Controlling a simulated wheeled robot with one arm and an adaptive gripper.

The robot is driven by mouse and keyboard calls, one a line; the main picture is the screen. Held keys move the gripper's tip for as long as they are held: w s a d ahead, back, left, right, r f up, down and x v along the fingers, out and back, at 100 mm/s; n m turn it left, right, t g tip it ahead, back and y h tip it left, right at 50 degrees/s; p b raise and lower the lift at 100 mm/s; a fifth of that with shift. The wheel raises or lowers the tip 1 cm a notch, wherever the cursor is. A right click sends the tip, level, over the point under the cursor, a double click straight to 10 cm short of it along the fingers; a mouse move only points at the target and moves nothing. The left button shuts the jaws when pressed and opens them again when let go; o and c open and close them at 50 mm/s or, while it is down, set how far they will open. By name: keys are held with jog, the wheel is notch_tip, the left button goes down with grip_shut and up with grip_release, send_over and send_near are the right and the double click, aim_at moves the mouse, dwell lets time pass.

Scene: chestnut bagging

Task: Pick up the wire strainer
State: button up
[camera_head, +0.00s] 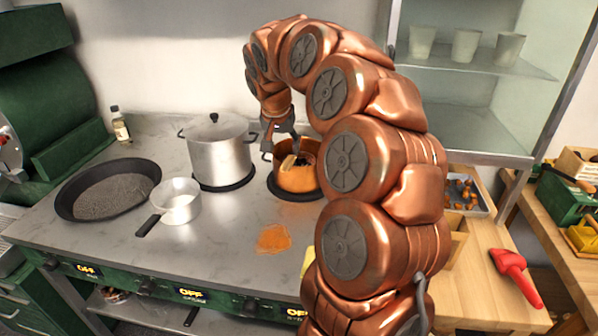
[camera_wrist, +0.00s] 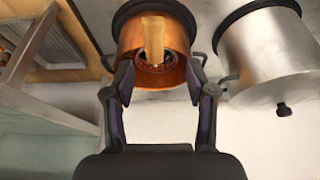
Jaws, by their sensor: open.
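A copper pot (camera_head: 296,180) stands on a rear burner of the stovetop; it also shows at the top of the wrist view (camera_wrist: 176,28). A pale wooden handle (camera_head: 287,164) sticks up from inside it. In the wrist view this handle (camera_wrist: 153,38) lies over the pot's mouth, and it looks like the wire strainer's handle; the strainer's mesh cannot be made out clearly. My gripper (camera_wrist: 159,80) is open and empty, its fingers spread on either side of the handle's line. In the head view my gripper (camera_head: 280,133) is just above the pot's rim.
A lidded steel pot (camera_head: 219,155) stands close left of the copper pot. A small saucepan (camera_head: 180,203) and a black pan (camera_head: 108,190) are further left. An orange spill (camera_head: 273,239) marks the front stovetop. A glass-shelved cabinet (camera_head: 470,110) stands to the right.

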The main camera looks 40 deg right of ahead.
aim_at(290, 158)
jog(key=shift+w+d+f+m, duration=0.15)
jog(key=shift+w+d+m, duration=0.2)
jog(key=shift+d, duration=0.5)
jog(key=shift+p+x, duration=1.4)
jog(key=shift+x, duration=2.4)
grip_shut()
